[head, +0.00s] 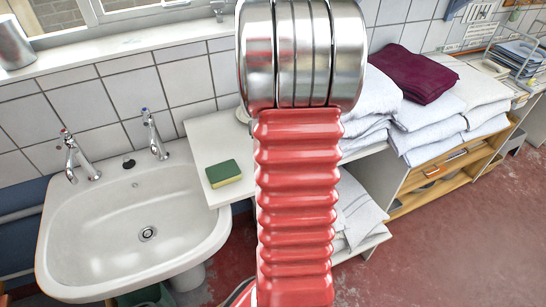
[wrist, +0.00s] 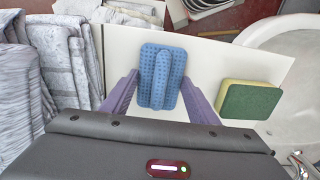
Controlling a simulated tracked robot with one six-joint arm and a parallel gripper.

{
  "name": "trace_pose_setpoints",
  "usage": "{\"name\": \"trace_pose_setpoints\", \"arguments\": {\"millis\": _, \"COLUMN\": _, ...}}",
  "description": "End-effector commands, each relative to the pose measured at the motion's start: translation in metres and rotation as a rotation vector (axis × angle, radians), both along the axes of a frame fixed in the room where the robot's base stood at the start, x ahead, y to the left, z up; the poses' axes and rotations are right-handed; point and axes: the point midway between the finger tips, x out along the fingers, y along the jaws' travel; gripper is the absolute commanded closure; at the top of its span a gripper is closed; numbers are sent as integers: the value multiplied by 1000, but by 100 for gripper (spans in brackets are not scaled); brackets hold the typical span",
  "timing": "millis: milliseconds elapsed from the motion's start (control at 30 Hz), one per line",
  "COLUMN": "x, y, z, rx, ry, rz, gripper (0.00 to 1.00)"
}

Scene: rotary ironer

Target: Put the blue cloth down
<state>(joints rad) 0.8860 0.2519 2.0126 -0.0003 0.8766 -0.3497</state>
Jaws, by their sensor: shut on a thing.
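The blue cloth (wrist: 153,98) shows in the wrist view, a small dotted piece with a raised fold along its middle. My gripper (wrist: 161,76) has its two purple fingers on either side of it and is shut on it. The cloth is over the white countertop (wrist: 222,62), left of the sponge; I cannot tell whether it touches the top. In the head view my red arm hides the cloth and the gripper.
A green and yellow sponge (head: 223,173) lies on the white counter (head: 212,138) beside the sink (head: 110,245). Folded white towels (head: 425,112) are stacked to the right, with a maroon cloth (head: 412,73) on top. Taps (head: 153,135) stand behind the basin.

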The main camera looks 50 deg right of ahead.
Motion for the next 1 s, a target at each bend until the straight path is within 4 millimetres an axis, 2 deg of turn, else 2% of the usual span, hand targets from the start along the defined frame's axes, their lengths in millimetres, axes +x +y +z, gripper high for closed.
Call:
{"name": "trace_pose_setpoints", "arguments": {"millis": 233, "x": 0, "y": 0, "z": -2, "rx": 0, "ry": 0, "rz": -1, "gripper": 64}}
{"name": "trace_pose_setpoints", "arguments": {"millis": 267, "x": 0, "y": 0, "z": -2, "rx": 0, "ry": 0, "rz": -1, "gripper": 45}}
{"name": "trace_pose_setpoints", "arguments": {"millis": 500, "x": 0, "y": 0, "z": -2, "rx": 0, "ry": 0, "rz": -1, "gripper": 29}}
{"name": "trace_pose_setpoints", "arguments": {"millis": 833, "x": 0, "y": 0, "z": 1, "rx": 0, "ry": 0, "rz": -1, "gripper": 27}}
{"name": "trace_pose_setpoints", "arguments": {"millis": 1000, "x": 0, "y": -1, "z": 14, "rx": -2, "ry": -2, "rz": -1, "gripper": 27}}
